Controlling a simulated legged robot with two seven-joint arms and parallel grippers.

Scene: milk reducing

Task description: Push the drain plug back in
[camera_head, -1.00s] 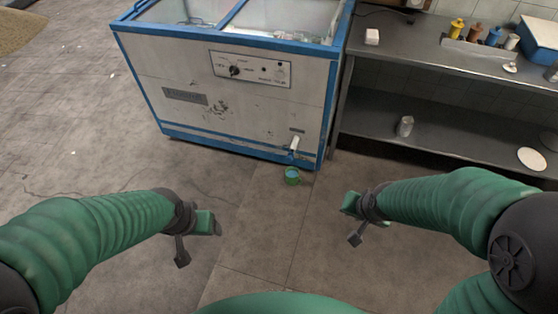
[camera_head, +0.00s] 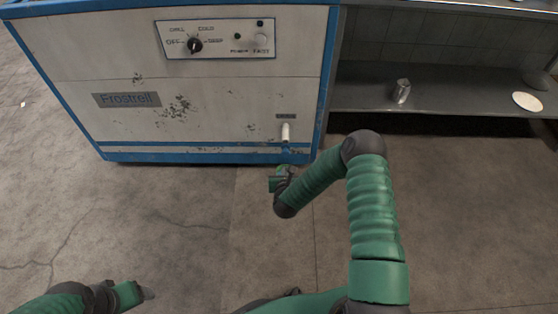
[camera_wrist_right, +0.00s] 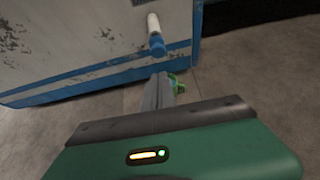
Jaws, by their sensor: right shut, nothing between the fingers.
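The freezer's white drain spout (camera_head: 286,132) sticks out low on the right of its front. In the right wrist view the spout (camera_wrist_right: 154,24) ends in a blue tip (camera_wrist_right: 157,45); I cannot tell if this is the drain plug. My right gripper (camera_head: 279,180) is below the spout, in front of the freezer's lower edge. In the wrist view its grey fingers (camera_wrist_right: 158,92) are shut and empty, pointing towards the freezer, apart from the spout. My left gripper (camera_head: 140,294) is low at the left, far from the freezer; its jaw state is unclear.
The freezer (camera_head: 220,105) stands ahead, with a control panel. A metal shelf (camera_head: 450,100) to its right holds a metal cup (camera_head: 401,90) and a white plate (camera_head: 527,101).

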